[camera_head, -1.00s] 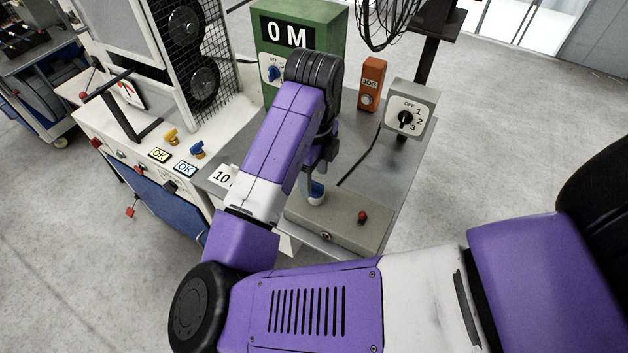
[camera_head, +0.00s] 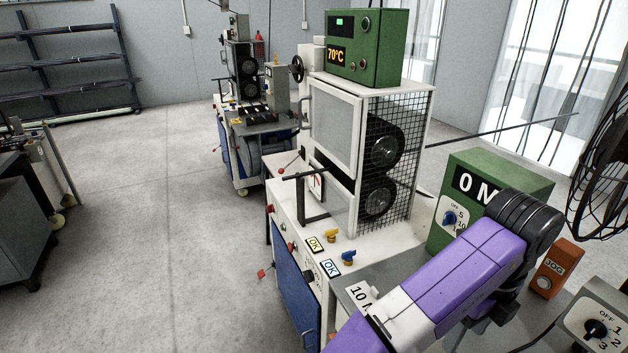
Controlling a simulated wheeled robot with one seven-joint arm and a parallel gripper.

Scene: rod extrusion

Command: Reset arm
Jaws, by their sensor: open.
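My purple and white arm rises from the bottom edge at the lower right of the head view. It bends at a black joint beside the green box. The dark body of my gripper (camera_head: 492,316) shows in part below that joint, over the grey bench (camera_head: 400,272). The gripper is open, but its fingertips are not clear at the lower edge of the picture. No held thing shows.
A green box marked 0 M (camera_head: 500,178) stands close behind my arm. An orange JOG box (camera_head: 553,268), a dial box (camera_head: 590,325) and a fan (camera_head: 605,150) are at right. The extruder machine (camera_head: 335,130) stands left. Open floor (camera_head: 140,200) lies further left.

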